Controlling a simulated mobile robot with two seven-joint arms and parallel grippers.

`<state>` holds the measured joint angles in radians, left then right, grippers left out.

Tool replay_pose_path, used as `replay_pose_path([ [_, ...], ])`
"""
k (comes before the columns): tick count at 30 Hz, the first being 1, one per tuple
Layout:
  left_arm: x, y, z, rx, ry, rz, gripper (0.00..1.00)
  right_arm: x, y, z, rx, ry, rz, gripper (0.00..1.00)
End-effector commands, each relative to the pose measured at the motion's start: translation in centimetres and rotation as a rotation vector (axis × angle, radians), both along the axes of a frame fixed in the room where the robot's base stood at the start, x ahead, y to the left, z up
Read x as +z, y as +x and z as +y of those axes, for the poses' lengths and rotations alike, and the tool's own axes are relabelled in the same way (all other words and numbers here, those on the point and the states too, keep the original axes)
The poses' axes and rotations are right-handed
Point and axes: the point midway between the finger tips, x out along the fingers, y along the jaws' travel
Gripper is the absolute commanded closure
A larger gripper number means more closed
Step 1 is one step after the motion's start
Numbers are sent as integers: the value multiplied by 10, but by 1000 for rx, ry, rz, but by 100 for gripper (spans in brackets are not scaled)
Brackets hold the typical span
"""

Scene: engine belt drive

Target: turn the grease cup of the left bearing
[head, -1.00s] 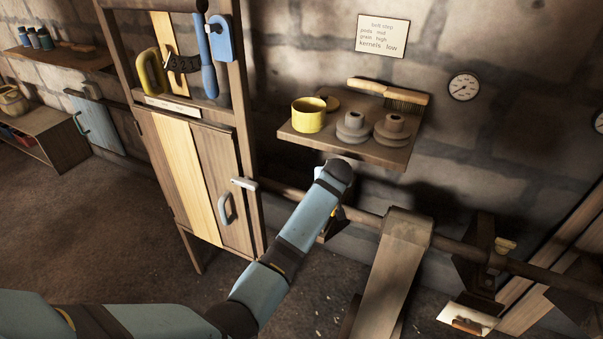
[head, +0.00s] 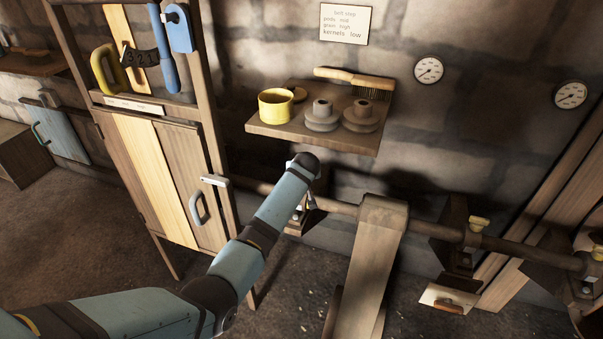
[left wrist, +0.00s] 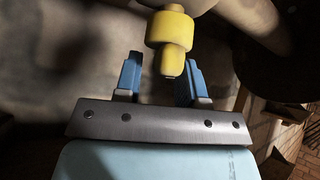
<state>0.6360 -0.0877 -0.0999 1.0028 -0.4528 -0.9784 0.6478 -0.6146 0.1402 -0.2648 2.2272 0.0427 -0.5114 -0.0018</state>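The left bearing (head: 296,222) sits on the shaft behind my left arm and is mostly covered by it in the head view. Its yellow grease cup (left wrist: 172,40) shows close up in the left wrist view, with a wide collar and a narrower rounded end. My left gripper (left wrist: 160,70) is open, its two blue fingers apart on either side of the cup's narrow end. A gap shows on the left side; I cannot tell whether the right finger touches. In the head view the fingers are largely hidden below the wrist. My right gripper is not in view.
A wooden shelf (head: 262,128) with a yellow pot (head: 276,104), two grey pulleys and a brush (head: 352,77) is above my wrist. A cabinet (head: 165,180) stands left. The shaft (head: 435,231) runs right past a belt (head: 362,255) to another bearing with a yellow cup (head: 480,222).

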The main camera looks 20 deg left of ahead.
Motion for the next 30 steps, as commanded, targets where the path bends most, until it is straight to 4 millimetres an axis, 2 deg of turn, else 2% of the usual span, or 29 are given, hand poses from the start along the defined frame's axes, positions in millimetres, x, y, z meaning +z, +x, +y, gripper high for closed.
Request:
replay_pose_path([
  [1,0,0,0,0,0,0,76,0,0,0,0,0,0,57],
  [4,0,0,0,0,0,0,99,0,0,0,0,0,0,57],
  [5,0,0,0,0,0,1,100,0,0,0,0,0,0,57],
  [17,1,-1,-1,-42,-1,4,100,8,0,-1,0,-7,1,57],
  [23,3,-1,-2,-152,0,6,100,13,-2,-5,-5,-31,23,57],
  [30,2,-1,-4,-362,0,8,100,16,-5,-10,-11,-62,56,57],
])
